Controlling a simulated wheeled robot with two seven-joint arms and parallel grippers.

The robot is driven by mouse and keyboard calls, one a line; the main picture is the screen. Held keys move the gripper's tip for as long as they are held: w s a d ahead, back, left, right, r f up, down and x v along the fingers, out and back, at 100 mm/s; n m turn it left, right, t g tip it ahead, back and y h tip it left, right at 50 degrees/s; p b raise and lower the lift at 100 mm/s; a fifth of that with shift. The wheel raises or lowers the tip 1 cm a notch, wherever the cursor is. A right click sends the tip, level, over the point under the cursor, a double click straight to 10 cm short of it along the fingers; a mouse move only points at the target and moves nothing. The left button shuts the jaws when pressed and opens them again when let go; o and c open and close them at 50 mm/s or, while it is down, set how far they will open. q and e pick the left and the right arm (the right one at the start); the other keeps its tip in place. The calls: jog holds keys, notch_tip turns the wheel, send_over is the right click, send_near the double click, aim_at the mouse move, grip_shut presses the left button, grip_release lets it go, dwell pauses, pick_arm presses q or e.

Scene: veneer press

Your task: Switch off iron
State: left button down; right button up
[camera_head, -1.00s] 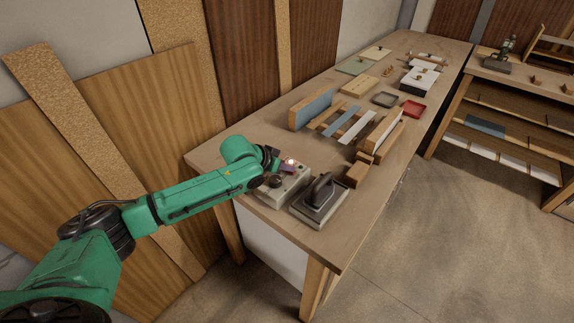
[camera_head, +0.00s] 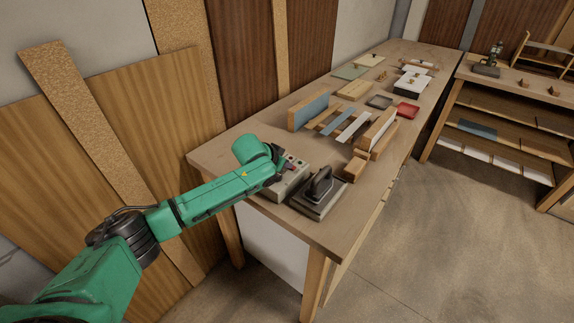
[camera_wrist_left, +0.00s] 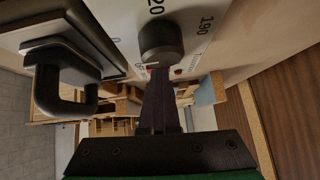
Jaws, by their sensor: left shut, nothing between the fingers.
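The iron (camera_head: 319,188), dark with an upright handle, stands on a grey plate at the near end of the bench. It also shows at the left of the left wrist view (camera_wrist_left: 68,60). A pale control box (camera_head: 290,190) sits beside it. In the left wrist view the box has a dark round knob (camera_wrist_left: 161,42), printed numbers and a small red spot. My left gripper (camera_head: 287,168) is over the box, shut and empty. In the left wrist view its fingertips (camera_wrist_left: 159,72) end close to the knob and red spot; I cannot tell whether they touch. My right gripper is out of view.
Wood panels lean on the wall at left. A shelf unit stands at right, with open floor before it.

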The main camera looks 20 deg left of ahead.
pick_arm(q)
jog(key=shift+w+a+r, duration=0.1)
jog(key=shift+w+a, duration=0.1)
jog(key=shift+a, duration=0.15)
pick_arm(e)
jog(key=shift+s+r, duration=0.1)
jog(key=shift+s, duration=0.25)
pick_arm(q)
jog(key=r+p, duration=0.1)
jog(key=p, duration=0.1)
jog(key=r+p, duration=0.4)
jog(key=shift+w, duration=0.4)
jog(key=shift+s+a+f+b, duration=0.1)
jog(key=shift+s+b, duration=0.85)
jog(key=b+v, duration=0.1)
jog(key=v, duration=0.7)
jog(key=shift+s+r+b, duration=0.25)
jog(key=shift+r+b, duration=0.1)
jog(key=shift+b, duration=0.05)
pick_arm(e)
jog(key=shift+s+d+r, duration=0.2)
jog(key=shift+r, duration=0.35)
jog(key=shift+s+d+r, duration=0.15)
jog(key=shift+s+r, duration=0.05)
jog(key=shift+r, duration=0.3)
